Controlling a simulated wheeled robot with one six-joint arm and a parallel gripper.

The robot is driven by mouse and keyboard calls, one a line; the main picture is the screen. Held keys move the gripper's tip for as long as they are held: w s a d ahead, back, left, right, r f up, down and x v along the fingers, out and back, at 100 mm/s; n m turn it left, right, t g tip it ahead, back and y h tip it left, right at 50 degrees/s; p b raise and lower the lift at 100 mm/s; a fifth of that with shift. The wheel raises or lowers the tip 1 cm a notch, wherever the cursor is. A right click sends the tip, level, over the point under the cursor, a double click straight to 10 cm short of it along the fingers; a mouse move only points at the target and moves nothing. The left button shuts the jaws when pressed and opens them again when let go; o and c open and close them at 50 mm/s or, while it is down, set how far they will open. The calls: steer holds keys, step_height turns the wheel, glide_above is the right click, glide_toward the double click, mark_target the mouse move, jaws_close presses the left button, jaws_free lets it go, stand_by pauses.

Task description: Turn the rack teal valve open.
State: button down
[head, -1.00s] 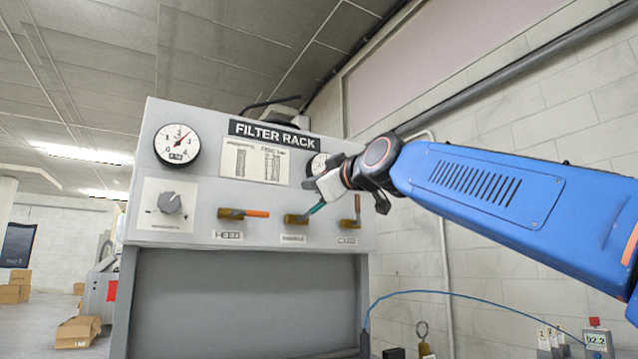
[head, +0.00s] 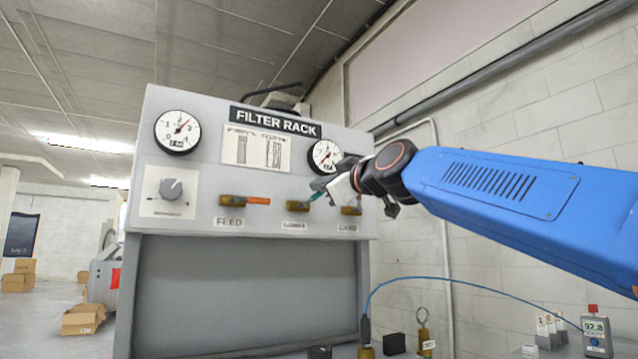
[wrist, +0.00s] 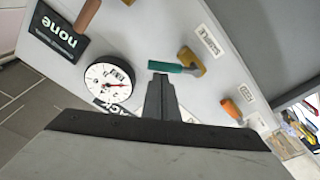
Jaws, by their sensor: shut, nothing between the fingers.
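The teal valve handle (head: 318,195) sits on a brass body (head: 297,206), the middle of three valves on the filter rack panel. The handle slants up and right from the body; its far end is partly hidden by my gripper. My gripper (head: 330,188) is shut and empty, at the handle's right end. In the wrist view the teal handle (wrist: 165,66) and brass body (wrist: 191,61) lie just beyond the closed fingertips (wrist: 160,80). The tips are very close to the handle's side; whether they touch cannot be told.
The orange-handled feed valve (head: 257,200) is to the left. A third valve (head: 351,210), partly hidden by my gripper, is to the right. A gauge (head: 325,157) sits above, close to my wrist. A knob (head: 171,189) is further left. Free room lies in front of the panel.

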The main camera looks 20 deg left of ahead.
steer(key=shift+w+d+f+m, duration=0.15)
steer(key=shift+d+m, duration=0.05)
steer(key=shift+m, duration=0.5)
steer(key=m, duration=0.2)
steer(key=w+f+m+t, duration=0.1)
steer(key=d+f+m, duration=0.1)
steer(key=m, duration=0.1)
steer(key=shift+w+f+m+h, duration=0.1)
steer(key=shift+w+m+h, duration=0.05)
steer(key=shift+m+h, duration=0.15)
steer(key=shift+f, duration=0.2)
stand_by(0.4)
steer(key=shift+d, duration=0.1)
